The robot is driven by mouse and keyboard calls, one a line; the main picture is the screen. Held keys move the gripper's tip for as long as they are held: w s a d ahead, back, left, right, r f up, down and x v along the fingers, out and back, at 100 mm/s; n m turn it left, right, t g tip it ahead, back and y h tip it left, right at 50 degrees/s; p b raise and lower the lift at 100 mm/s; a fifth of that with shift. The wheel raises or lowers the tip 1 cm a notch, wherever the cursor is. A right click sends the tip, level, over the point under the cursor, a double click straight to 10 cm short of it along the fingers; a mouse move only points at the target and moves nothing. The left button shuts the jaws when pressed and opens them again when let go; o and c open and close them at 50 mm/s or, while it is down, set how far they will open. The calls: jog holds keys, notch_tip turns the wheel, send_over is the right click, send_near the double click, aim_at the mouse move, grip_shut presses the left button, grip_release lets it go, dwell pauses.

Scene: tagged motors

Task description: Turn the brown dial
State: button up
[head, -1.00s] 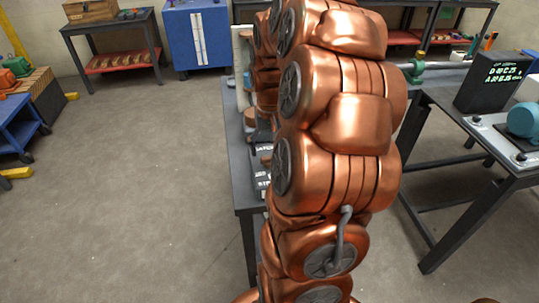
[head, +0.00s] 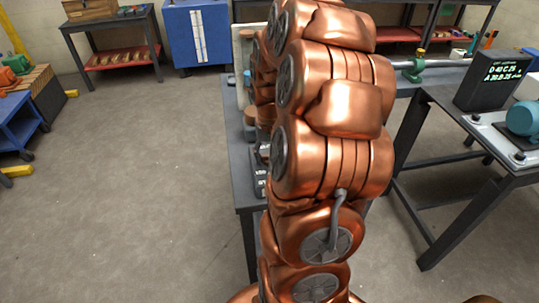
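My copper-coloured arm stands in the middle of the head view and covers most of the dark workbench (head: 240,180) behind it. My gripper does not show; the arm's links hide that area. No brown dial can be made out clearly. A small brown part (head: 249,117) shows at the arm's left edge above the bench, but I cannot tell what it is. A pale upright panel (head: 242,47) rises at the back of the bench, partly hidden by the arm.
On the right, a dark table (head: 440,110) holds a black display box (head: 492,80) and a teal motor (head: 524,117). A green vise (head: 415,66) stands behind. A blue cabinet (head: 197,32) and a shelf table (head: 112,45) stand at the back.

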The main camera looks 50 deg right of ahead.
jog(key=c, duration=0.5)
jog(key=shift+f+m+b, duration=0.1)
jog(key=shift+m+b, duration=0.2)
jog(key=shift+b, duration=0.5)
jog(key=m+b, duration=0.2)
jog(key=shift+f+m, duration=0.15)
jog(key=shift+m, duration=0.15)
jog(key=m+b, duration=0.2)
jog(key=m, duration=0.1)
jog(key=shift+b, duration=0.3)
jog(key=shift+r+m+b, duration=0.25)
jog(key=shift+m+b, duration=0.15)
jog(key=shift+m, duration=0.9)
